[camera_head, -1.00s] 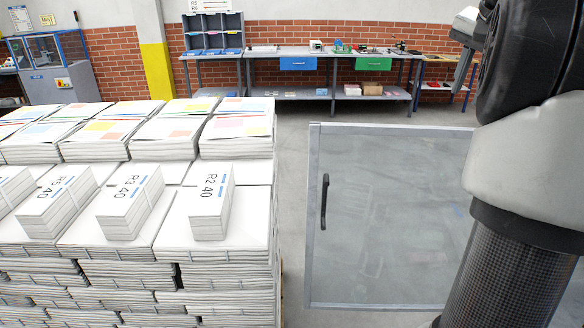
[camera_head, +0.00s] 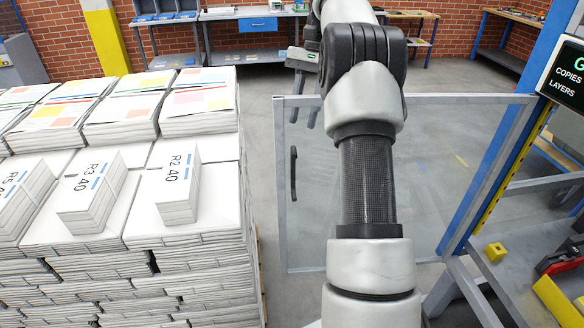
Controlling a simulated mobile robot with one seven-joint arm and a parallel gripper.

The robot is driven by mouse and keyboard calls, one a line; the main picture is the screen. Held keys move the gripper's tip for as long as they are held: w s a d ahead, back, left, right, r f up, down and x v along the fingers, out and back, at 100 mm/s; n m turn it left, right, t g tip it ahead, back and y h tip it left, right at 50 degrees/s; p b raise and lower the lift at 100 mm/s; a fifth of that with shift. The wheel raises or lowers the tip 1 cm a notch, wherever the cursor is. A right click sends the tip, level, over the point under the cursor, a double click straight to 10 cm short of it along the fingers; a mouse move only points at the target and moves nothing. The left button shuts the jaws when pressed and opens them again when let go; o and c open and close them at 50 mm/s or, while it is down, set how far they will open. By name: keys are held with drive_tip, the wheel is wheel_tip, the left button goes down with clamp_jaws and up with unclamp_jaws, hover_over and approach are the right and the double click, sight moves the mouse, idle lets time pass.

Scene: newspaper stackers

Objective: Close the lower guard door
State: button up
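The guard door (camera_head: 420,99) is a clear panel in a grey frame. It stands swung open, with its right edge by a blue post (camera_head: 535,110). Its black upright handle (camera_head: 294,174) is near its free left edge. My gripper (camera_head: 303,118) is at the door's top left corner, above the handle and apart from it. Its two fingers point down with a gap between them, and nothing shows in the gap. I cannot tell whether the fingers are in front of the panel or behind it. My arm hides part of the door's middle.
A tall stack of newspaper bundles (camera_head: 190,228) on a pallet fills the left, with a narrow gap to the door. A screen (camera_head: 567,75) and a grey worktop with a yellow block (camera_head: 496,252) stand at the right. A bench (camera_head: 215,15) lines the back wall.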

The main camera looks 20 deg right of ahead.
sight(293, 165)
drive_tip(key=b+x, duration=0.2)
drive_tip(key=x, duration=1.1)
drive_tip(key=shift+f, duration=0.2)
drive_tip(key=shift+c, duration=0.4)
clamp_jaws()
